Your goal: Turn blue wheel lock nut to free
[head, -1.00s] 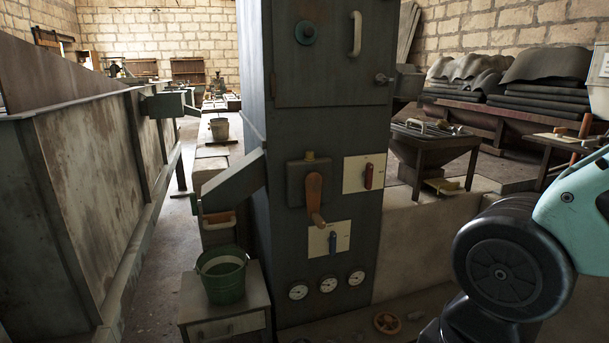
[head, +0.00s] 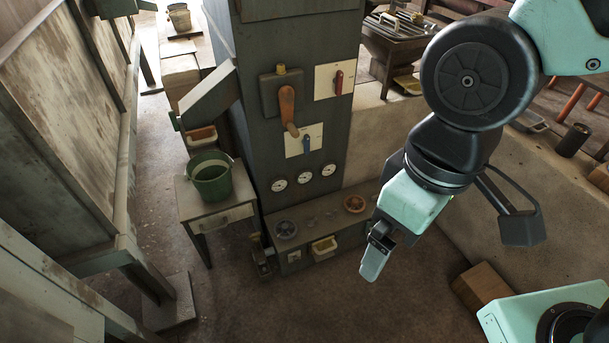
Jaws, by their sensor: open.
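A grey wheel (head: 286,228), possibly the blue wheel, sits at the left of a low ledge at the foot of the dark cabinet. An orange-brown wheel (head: 355,203) sits at the right of the same ledge. A few small knobs (head: 311,221) stand between them; I cannot tell which is a lock nut, or its position. My gripper (head: 373,262) points down in front of the ledge, to the right of the grey wheel and apart from everything. It is open and empty. The grey wheel is small and its centre is unclear.
The dark cabinet (head: 300,60) carries an orange handle (head: 288,108), a red switch (head: 339,82), a blue switch (head: 306,145) and several gauges. A green bucket (head: 211,180) stands on a small table (head: 214,213) at left. A brown block (head: 481,288) lies at right. Floor before the ledge is clear.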

